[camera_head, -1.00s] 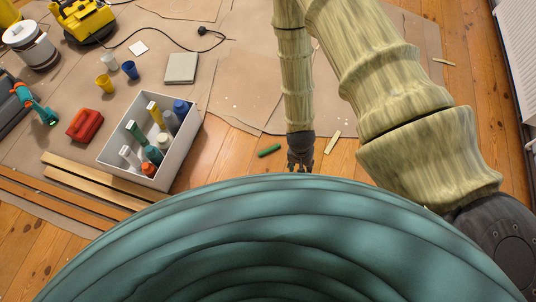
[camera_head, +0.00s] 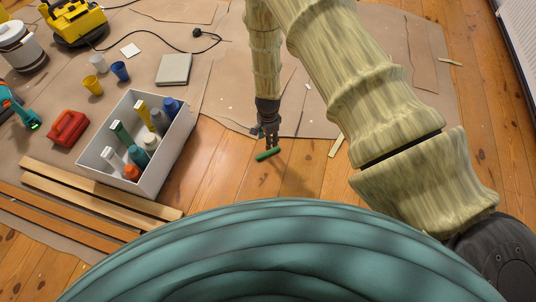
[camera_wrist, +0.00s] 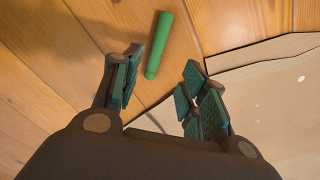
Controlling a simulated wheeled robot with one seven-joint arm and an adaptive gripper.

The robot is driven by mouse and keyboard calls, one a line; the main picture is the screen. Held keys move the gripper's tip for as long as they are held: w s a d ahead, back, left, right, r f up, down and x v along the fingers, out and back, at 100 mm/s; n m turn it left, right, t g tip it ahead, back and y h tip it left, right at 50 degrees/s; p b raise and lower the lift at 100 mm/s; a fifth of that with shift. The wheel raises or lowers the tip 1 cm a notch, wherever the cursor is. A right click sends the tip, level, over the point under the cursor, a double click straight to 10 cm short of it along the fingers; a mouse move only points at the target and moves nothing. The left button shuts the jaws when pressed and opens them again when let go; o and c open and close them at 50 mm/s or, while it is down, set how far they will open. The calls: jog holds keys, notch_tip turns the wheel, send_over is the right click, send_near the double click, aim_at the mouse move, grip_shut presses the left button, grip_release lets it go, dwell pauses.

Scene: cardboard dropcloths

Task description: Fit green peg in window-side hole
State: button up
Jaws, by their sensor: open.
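The green peg (camera_head: 268,154) is a short rod lying on the bare wooden floor. It shows in the wrist view (camera_wrist: 159,45), tilted, beyond and between the fingertips and nearer the left finger. My gripper (camera_head: 268,140) points down just behind the peg in the head view. In the wrist view my gripper (camera_wrist: 160,82) is open, with nothing between the fingers. I cannot make out a hole for the peg or a window in these frames.
A white box (camera_head: 160,177) with several bottles stands left of the gripper. Wooden strips (camera_head: 90,200) lie in front of it. A brown dropcloth (camera_head: 225,75) with raised edges lies behind the peg. A loose light strip (camera_head: 335,146) lies to the right. Bare floor surrounds the peg.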

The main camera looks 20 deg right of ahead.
aim_at(268, 151)
notch_tip(268, 151, down, 4)
jog(key=shift+r+b, duration=0.1)
jog(key=shift+b, duration=0.6)
jog(key=shift+s+a+f+b, duration=0.1)
jog(key=shift+s+f+b, duration=0.05)
jog(key=shift+f+b, duration=2.1)
jog(key=shift+f+p, duration=0.3)
jog(key=shift+p, duration=0.15)
jog(key=c, duration=0.9)
